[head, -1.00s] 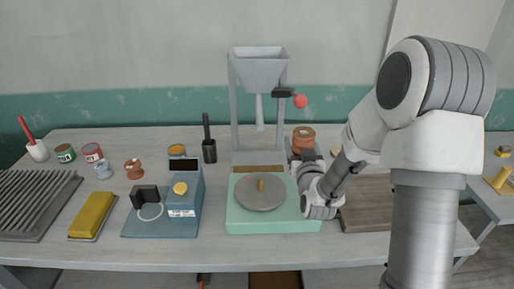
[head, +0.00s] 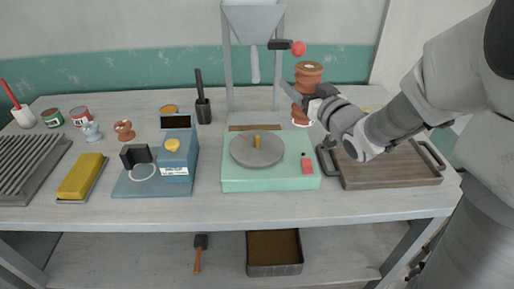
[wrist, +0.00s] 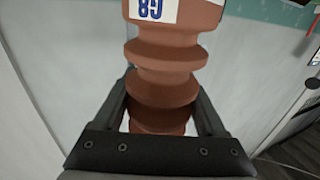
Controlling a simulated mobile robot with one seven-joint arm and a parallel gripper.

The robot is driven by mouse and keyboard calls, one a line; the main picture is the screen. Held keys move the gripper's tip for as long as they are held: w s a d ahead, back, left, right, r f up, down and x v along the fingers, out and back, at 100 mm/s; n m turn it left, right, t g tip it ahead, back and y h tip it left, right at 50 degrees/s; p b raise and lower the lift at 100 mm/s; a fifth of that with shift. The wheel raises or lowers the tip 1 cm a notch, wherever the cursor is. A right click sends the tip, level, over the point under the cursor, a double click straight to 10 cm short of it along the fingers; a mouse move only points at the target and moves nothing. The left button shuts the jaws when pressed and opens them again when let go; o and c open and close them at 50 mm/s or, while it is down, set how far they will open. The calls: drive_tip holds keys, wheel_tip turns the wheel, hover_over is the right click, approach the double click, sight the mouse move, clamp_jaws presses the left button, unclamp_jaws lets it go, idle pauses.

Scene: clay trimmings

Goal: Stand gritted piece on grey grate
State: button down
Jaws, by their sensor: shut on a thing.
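A brown ribbed clay piece (head: 308,77) is upright in my gripper (head: 311,97), raised behind the right side of the green wheel unit. Its lower edge shows a pale rim in the head view. In the wrist view the piece (wrist: 165,55) stands between both fingers (wrist: 163,105), with a white label marked in blue on it. My gripper is shut around its ribbed body. The grey grate (head: 28,168), with raised parallel bars, lies at the far left of the table, well away from my gripper. Its bars look empty.
The green wheel unit (head: 270,180), blue device (head: 160,180), yellow block (head: 82,176) and small brown piece (head: 124,130) stand between my gripper and the grate. A hopper on a stand (head: 253,20) rises behind. A wooden tray (head: 390,170) is at right.

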drive_tip(key=shift+w+a+f+b, duration=0.6)
drive_tip(key=shift+w+a+f, duration=0.05)
drive_tip(key=shift+a+f, duration=1.15)
drive_tip(key=shift+w+a+f+b, duration=0.65)
drive_tip(key=shift+a+f, duration=1.1)
drive_tip(key=shift+a, duration=0.15)
drive_tip(key=shift+w+a+f+b, duration=0.55)
drive_tip(key=shift+w+a+f, duration=0.1)
drive_tip(key=shift+a+f, duration=1.15)
drive_tip(key=shift+f+b, duration=0.15)
drive_tip(key=shift+b, duration=0.15)
unclamp_jaws()
drive_tip(key=shift+r+p, duration=0.2)
drive_tip(key=shift+p, duration=0.6)
